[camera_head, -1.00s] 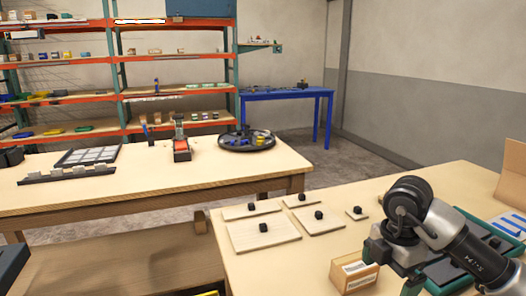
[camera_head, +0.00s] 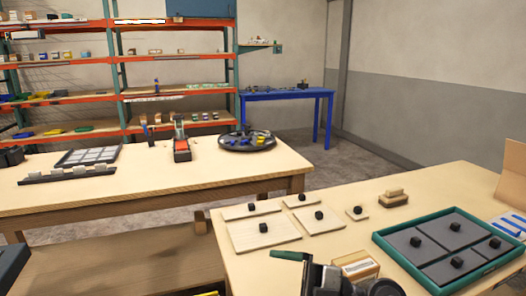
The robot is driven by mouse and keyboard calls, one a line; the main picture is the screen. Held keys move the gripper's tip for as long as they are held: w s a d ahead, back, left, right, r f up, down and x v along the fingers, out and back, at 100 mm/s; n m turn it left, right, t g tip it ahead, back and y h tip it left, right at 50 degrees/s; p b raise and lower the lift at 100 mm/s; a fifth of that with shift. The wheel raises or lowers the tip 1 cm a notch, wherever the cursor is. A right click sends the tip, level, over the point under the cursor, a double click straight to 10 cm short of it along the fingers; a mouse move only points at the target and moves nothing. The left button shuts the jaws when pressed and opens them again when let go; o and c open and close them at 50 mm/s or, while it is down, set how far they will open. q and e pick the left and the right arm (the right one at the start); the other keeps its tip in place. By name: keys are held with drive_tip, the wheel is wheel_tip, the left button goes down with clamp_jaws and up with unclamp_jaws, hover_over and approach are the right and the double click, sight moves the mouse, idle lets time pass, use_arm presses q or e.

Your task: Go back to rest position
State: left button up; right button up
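My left gripper is not in view. A dark block at the lower left edge is cut off and I cannot tell what it is.
Wooden plates with black knobs (camera_head: 265,232) lie on the near table. A green-rimmed tray (camera_head: 398,256) holds dark knobbed panels at right. A small wooden block piece (camera_head: 394,198) lies behind it. Another wooden table (camera_head: 140,185) and shelves stand farther back.

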drive_tip(key=w+d+f+m+t+h, duration=0.15)
drive_tip(key=d+m+t+h, duration=0.35)
drive_tip(key=m+t, duration=0.5)
drive_tip(key=w+d+f+m+t+h, duration=0.1)
drive_tip(key=w+d+m+t+h, duration=0.1)
drive_tip(key=d+m+t+h, duration=0.55)
drive_tip(key=s+d+f+m+g+h, duration=0.2)
drive_tip(key=f+m+h, duration=0.2)
drive_tip(key=f, duration=0.3)
drive_tip(key=s+d+f+m+g+h, duration=0.2)
drive_tip(key=d+f+m+g+h, duration=0.15)
drive_tip(key=f+m, duration=0.2)
drive_tip(key=s+f+n+g, duration=0.2)
drive_tip(key=s+f+g, duration=0.95)
drive_tip(key=s, duration=0.65)
wheel_tip(320, 180, down, 25)
drive_tip(key=s+p, duration=0.1)
drive_tip(key=p, duration=0.2)
drive_tip(key=s+d+f+g+p, duration=0.1)
drive_tip(key=s+d+f+p, duration=0.1)
drive_tip(key=s+f, duration=1)
drive_tip(key=s+d, duration=0.1)
drive_tip(key=s, duration=0.3)
drive_tip(key=shift+p, duration=0.35)
